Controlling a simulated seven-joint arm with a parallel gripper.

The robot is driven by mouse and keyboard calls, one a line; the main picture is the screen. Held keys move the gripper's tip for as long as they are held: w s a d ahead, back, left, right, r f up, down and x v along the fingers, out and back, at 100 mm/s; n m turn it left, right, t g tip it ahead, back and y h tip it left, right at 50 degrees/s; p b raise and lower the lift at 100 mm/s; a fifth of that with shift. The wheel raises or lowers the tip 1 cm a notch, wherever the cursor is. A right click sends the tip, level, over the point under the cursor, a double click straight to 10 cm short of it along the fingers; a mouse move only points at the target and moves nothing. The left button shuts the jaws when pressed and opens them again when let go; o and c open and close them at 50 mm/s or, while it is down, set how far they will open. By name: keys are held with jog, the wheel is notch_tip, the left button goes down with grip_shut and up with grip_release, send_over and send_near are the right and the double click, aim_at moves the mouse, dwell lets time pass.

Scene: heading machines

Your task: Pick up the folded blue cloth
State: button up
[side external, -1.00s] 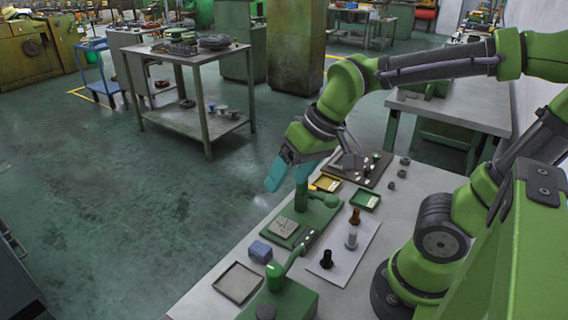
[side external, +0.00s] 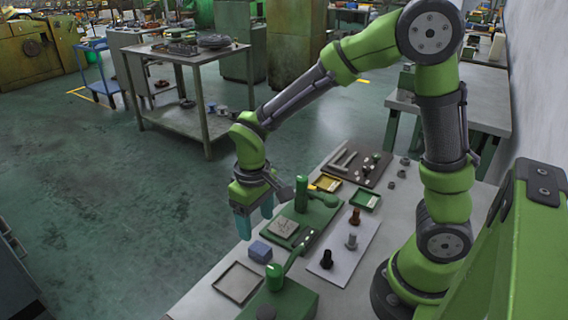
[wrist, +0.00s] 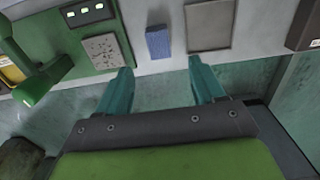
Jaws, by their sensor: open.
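The folded blue cloth (side external: 260,251) is a small blue block shape lying flat on the grey bench, between the green press base and an empty square tray. In the wrist view the cloth (wrist: 158,42) lies ahead of my fingers, roughly midway between them. My gripper (side external: 253,228) has teal fingers pointing down, above the bench edge and a little behind and left of the cloth in the side view. In the wrist view my gripper (wrist: 157,78) is open with nothing between its fingers.
The square tray (side external: 239,283) lies in front of the cloth. A green hand press (side external: 302,196) with a speckled plate (side external: 283,228) stands behind it, and another green machine (side external: 277,296) is in front.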

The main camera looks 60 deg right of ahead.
aim_at(260, 247)
notch_tip(260, 247, down, 8)
jog(key=shift+s+d, duration=0.1)
jog(key=shift+s, duration=0.05)
jog(key=c, duration=1.1)
